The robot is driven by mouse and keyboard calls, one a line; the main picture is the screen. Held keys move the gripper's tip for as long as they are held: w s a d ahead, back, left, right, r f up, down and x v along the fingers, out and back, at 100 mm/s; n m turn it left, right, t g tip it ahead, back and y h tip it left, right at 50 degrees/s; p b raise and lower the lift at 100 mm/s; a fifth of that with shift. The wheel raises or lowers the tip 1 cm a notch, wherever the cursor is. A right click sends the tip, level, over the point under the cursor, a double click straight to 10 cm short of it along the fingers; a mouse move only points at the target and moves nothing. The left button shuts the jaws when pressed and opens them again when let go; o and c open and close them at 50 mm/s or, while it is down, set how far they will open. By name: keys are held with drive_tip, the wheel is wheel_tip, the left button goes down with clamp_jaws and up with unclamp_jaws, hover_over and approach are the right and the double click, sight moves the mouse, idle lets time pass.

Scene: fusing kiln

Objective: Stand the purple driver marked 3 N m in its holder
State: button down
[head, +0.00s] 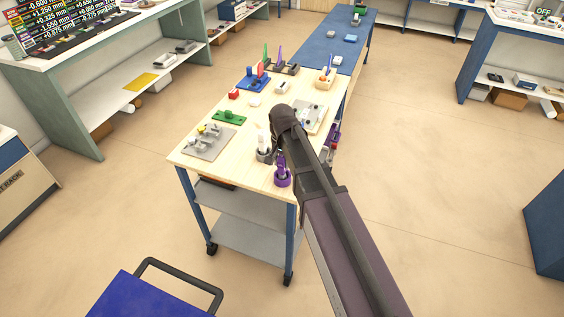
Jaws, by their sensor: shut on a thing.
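A purple round holder (283,181) stands near the front right corner of the wooden cart top. A purple upright part rises from it; I cannot tell whether this is the driver or part of the holder. The 3 N m mark cannot be read. My gripper (283,114) is the black end of my arm, which reaches over the cart from the lower right. It shows above and behind the purple holder in the picture. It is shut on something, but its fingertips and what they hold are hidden.
A grey holder (265,156) with a pale upright piece stands close to the purple one. A grey fixture plate (208,146), a green block (229,118) and a blue rack (252,84) are on the cart (185,157). A blue bench (345,50) adjoins its far end.

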drive_tip(key=shift+f, duration=0.2)
drive_tip(key=shift+c, duration=1.7)
unclamp_jaws()
drive_tip(key=shift+r, duration=0.15)
wheel_tip(320, 180, up, 10)
drive_tip(key=p, duration=0.9)
drive_tip(key=shift+f+p, duration=0.2)
drive_tip(key=shift+p, duration=0.15)
drive_tip(key=s+d+n, duration=0.2)
drive_tip(key=s+d, duration=0.4)
drive_tip(key=d, duration=0.3)
drive_tip(key=s+d+n, duration=0.2)
drive_tip(key=s+d, duration=0.5)
drive_tip(key=d, duration=0.2)
drive_tip(key=shift+s+d, duration=0.15)
drive_tip(key=shift+d, duration=0.2)
